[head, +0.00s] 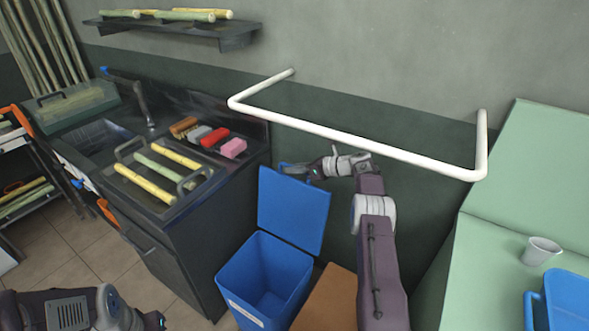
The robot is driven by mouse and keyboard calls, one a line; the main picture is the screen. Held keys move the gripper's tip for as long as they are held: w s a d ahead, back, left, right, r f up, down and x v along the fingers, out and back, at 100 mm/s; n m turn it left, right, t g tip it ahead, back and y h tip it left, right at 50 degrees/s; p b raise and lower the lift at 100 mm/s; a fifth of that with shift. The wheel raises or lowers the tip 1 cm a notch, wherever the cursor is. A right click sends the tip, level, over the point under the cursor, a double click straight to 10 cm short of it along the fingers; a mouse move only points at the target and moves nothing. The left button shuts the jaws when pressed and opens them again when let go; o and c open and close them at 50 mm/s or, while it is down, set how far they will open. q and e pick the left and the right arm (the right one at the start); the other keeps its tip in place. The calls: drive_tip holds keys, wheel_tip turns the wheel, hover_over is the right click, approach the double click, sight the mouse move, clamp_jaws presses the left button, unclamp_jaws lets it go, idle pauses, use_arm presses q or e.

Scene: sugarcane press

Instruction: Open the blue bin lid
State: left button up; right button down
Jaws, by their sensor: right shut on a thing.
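The blue bin (262,282) stands on the floor between the dark counter and the wall side. Its blue lid (293,212) stands raised, close to upright, at the back of the bin, and the bin's mouth is uncovered. My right gripper (287,168) is at the lid's top edge and is shut on the lid; its fingertips are small and partly hidden there. My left gripper (155,320) shows only in part at the bottom left, away from the bin, and its jaws are not clear.
A white rail (350,134) juts from the wall just above my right gripper. A brown box (330,300) is right beside the bin. The dark counter (185,240) holds a tray of cane pieces and sponges. A green table with a cup (541,250) is at right.

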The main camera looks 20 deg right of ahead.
drive_tip(key=c, duration=1.4)
unclamp_jaws()
drive_tip(key=shift+f, duration=0.1)
drive_tip(key=shift+d, duration=0.1)
drive_tip(key=v, duration=0.9)
drive_tip(key=shift+p, duration=0.4)
